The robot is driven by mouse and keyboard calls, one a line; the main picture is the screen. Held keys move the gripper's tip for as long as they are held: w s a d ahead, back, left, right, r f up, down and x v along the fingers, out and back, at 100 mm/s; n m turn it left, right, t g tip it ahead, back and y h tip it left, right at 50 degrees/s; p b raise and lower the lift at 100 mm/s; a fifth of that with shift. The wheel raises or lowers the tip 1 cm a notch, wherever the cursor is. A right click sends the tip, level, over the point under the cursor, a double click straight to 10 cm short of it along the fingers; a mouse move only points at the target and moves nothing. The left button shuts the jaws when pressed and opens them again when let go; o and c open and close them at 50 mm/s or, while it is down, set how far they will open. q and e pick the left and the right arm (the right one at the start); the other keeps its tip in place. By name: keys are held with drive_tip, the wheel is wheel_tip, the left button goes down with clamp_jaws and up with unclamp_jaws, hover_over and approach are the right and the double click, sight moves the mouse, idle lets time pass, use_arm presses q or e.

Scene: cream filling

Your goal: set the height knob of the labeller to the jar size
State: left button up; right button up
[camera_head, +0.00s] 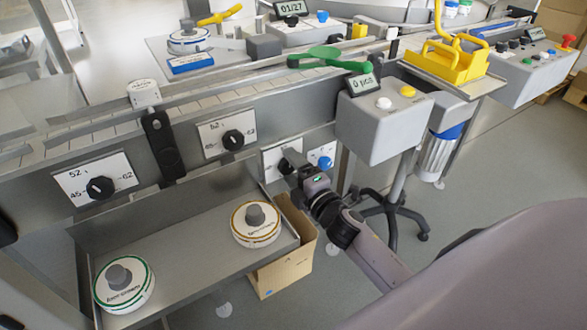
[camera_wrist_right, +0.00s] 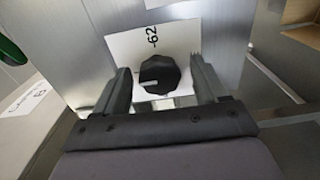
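A black knob (camera_wrist_right: 160,73) on a white scale plate (camera_wrist_right: 121,46) sits between the fingers of my right gripper (camera_wrist_right: 161,85) in the right wrist view. Both fingers are open, with a gap on each side of the knob. The knob's white mark points left in that view, not at the "62" printed above it; other scale numbers are hidden. In the head view my right gripper (camera_head: 296,172) is at this plate (camera_head: 271,157) and partly covers it. My left gripper is not in view.
Other black knobs (camera_head: 100,187) (camera_head: 233,139) on scale plates and a blue knob (camera_head: 326,162) are nearby. A tray (camera_head: 185,265) holds two white discs, green-rimmed (camera_head: 125,287) and gold-rimmed (camera_head: 256,226). A cardboard box (camera_head: 283,268) stands below. A grey control box (camera_head: 375,128) is right.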

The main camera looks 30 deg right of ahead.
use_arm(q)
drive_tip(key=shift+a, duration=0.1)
use_arm(e)
drive_tip(key=s, duration=0.7)
drive_tip(key=shift+d, duration=0.15)
drive_tip(key=shift+s, duration=0.15)
idle(0.5)
drive_tip(key=s+a+f+m+g+y, duration=0.1)
drive_tip(key=s+a+f+m+g, duration=0.35)
drive_tip(key=s+f+m, duration=0.35)
drive_tip(key=s+a+f+m+g+y, duration=0.1)
drive_tip(key=s+a+f+m+g, duration=0.35)
drive_tip(key=s+m, duration=0.4)
use_arm(q)
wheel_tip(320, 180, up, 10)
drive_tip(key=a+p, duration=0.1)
drive_tip(key=p, duration=1.1)
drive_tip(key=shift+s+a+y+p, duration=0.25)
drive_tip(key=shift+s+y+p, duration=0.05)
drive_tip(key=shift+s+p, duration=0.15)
use_arm(e)
wheel_tip(320, 180, up, 9)
drive_tip(key=d+t, duration=0.1)
drive_tip(key=shift+s+d+r, duration=0.2)
drive_tip(key=shift+s, duration=0.05)
drive_tip(key=shift+n, duration=0.25)
